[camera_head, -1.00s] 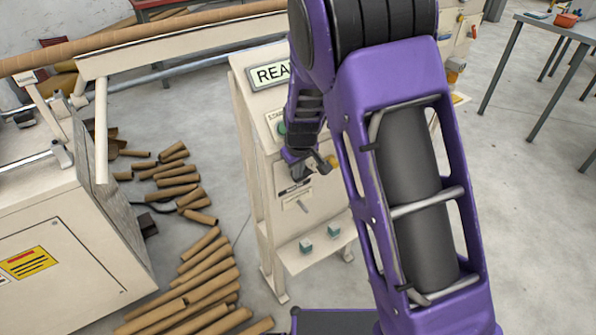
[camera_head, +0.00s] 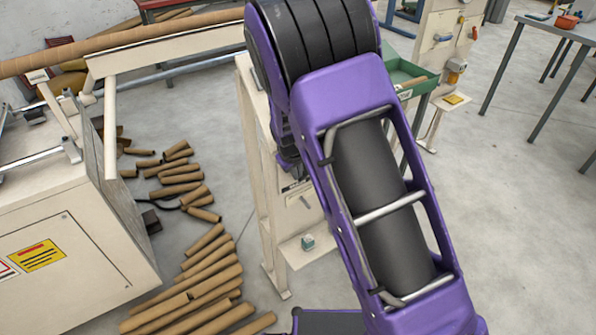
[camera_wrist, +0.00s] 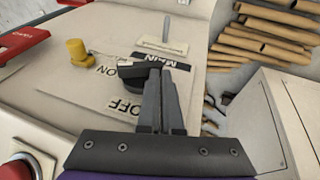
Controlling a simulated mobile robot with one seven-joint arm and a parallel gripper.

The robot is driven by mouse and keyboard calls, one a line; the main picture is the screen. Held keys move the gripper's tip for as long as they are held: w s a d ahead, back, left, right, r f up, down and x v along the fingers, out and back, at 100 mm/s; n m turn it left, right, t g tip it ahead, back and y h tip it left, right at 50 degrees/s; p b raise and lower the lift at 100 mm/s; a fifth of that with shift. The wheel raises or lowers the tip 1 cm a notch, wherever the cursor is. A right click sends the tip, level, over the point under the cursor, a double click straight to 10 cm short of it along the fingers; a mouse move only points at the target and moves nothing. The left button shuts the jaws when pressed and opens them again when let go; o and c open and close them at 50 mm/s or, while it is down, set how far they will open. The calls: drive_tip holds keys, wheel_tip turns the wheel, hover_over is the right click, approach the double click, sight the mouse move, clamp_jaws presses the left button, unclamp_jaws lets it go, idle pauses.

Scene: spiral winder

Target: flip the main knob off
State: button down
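The main knob (camera_wrist: 130,71) is black and sits on a pale plate (camera_wrist: 90,78) with MAIN, ON and OFF lettering in the wrist view. The lettering looks rotated there. My gripper (camera_wrist: 163,72) is over this plate with its two fingers close together. Its fingertips are at the right end of the knob and overlap it in the picture. I cannot tell whether they touch it. No gap wide enough to hold the knob shows between the fingers.
Cardboard tubes (camera_head: 205,285) lie on the floor left of the stand. A cream machine (camera_head: 75,240) stands further left. Open floor (camera_head: 500,220) is at right.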

drive_tip(key=t+h, duration=0.1)
drive_tip(key=f+h+b, duration=0.1)
drive_tip(key=f+t+h+b, duration=0.1)
drive_tip(key=shift+s+a+f+n+t+h, duration=0.2)
drive_tip(key=shift+s+a+n+t+h, duration=0.1)
drive_tip(key=shift+a+n+h, duration=0.1)
idle(0.4)
drive_tip(key=shift+w+d, duration=0.15)
drive_tip(key=shift+w+d+r, duration=0.3)
drive_tip(key=shift+d+r, duration=0.05)
drive_tip(key=shift+d, duration=0.15)
drive_tip(key=shift+w, duration=0.1)
